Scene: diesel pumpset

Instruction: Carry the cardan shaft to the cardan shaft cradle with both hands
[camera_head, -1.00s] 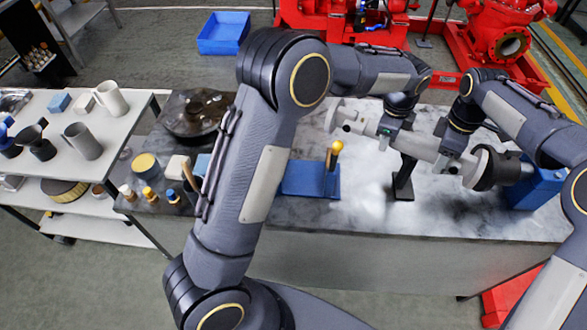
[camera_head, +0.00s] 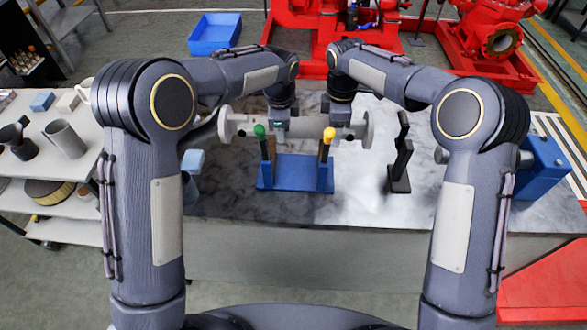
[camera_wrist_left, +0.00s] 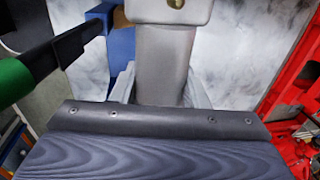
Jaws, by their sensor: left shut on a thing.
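The cardan shaft (camera_head: 308,128) is a light grey tube with a round flange at each end. It lies level, left to right, above the bench in the head view. My left gripper (camera_head: 281,126) is shut on it near its middle; the shaft also shows in the left wrist view (camera_wrist_left: 163,62). My right gripper (camera_head: 340,116) is at the shaft's right part; its fingertips are hidden.
A black stand (camera_head: 399,165) stands on the bench to the right of the cradle. A blue block (camera_head: 540,165) is at the bench's right end. A grey side table (camera_head: 60,168) with cups is at the left. Red pump machinery (camera_head: 310,45) stands behind the bench.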

